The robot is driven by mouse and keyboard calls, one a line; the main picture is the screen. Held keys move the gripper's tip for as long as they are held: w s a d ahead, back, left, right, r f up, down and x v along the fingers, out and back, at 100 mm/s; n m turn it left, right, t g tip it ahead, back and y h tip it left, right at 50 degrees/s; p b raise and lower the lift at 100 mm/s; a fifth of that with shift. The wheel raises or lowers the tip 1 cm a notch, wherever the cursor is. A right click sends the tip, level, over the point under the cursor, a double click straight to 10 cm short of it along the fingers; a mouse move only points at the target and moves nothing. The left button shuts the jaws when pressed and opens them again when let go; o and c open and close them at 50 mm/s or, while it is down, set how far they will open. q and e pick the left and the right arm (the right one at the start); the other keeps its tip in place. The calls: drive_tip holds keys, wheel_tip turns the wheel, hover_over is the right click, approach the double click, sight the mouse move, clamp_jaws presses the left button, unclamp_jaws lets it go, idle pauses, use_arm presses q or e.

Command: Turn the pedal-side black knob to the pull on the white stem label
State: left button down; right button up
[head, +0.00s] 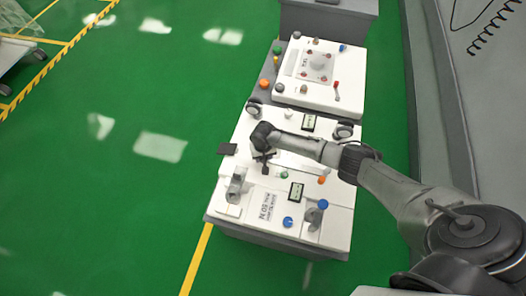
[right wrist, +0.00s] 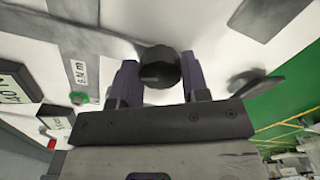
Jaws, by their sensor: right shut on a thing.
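My right gripper (head: 264,157) reaches down onto the white cart top (head: 215,207) in the head view, next to a flat dark pedal-like plate (head: 228,149). In the right wrist view its two fingers stand on either side of a round black knob (right wrist: 160,68), and the gripper is shut on it. The knob's face shows a raised bar; the direction of any pointer is unclear. A small white label with dark text (right wrist: 78,72) lies left of the knob. I cannot tell which label is the stem label. The knob is hidden by my gripper in the head view. My left gripper is not in view.
A green button (right wrist: 79,97) sits by the label. Grey bracketed parts (head: 236,186), a blue knob (head: 288,222) and an orange knob (head: 322,180) stand on the cart top. A second white panel (head: 345,75) lies behind. Green floor (head: 120,220) is free at left.

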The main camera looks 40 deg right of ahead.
drive_tip(key=shift+r+n+p, duration=0.2)
drive_tip(key=shift+n+p, duration=0.35)
drive_tip(key=shift+n, duration=0.05)
drive_tip(key=n+p, duration=0.1)
drive_tip(key=n, duration=0.1)
drive_tip(key=shift+n, duration=0.3)
drive_tip(key=n+p, duration=0.1)
drive_tip(key=n, duration=0.2)
drive_tip(key=shift+f, duration=0.15)
drive_tip(key=shift+n, duration=0.4)
drive_tip(key=o, duration=0.9)
